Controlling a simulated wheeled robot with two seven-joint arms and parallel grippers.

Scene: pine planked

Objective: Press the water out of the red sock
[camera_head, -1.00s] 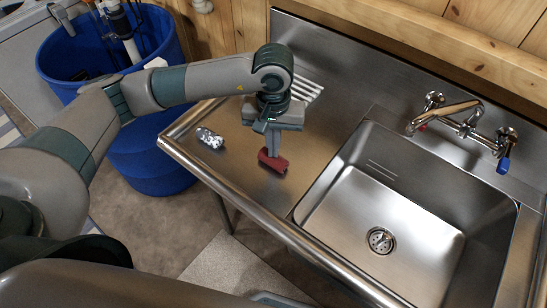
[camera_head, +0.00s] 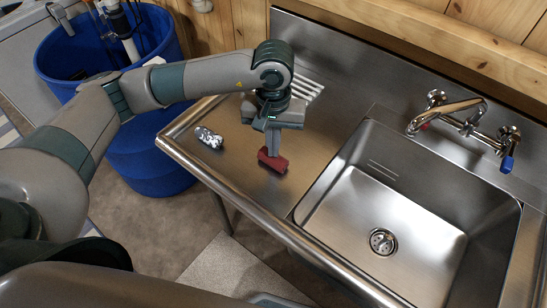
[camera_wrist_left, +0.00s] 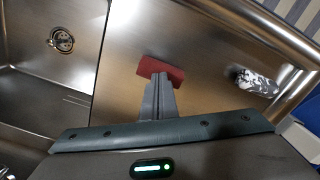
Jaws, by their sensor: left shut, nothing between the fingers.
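The red sock (camera_head: 273,161) lies bunched on the steel drainboard (camera_head: 235,179), left of the sink. In the left wrist view the sock (camera_wrist_left: 160,68) lies just beyond my fingertips. My left gripper (camera_head: 271,152) points down with its fingers shut and nothing between them. Its tips are at the sock's upper side and seem to touch it; how hard they press I cannot tell. The shut fingers also show in the left wrist view (camera_wrist_left: 159,80). No water is clearly visible around the sock. My right gripper is not in view.
A black-and-white patterned bundle (camera_head: 209,138) lies on the drainboard, left of the sock. The empty sink (camera_head: 385,225) is to the right, with a tap (camera_head: 450,115) behind it. A blue barrel (camera_head: 150,150) stands on the floor left of the counter.

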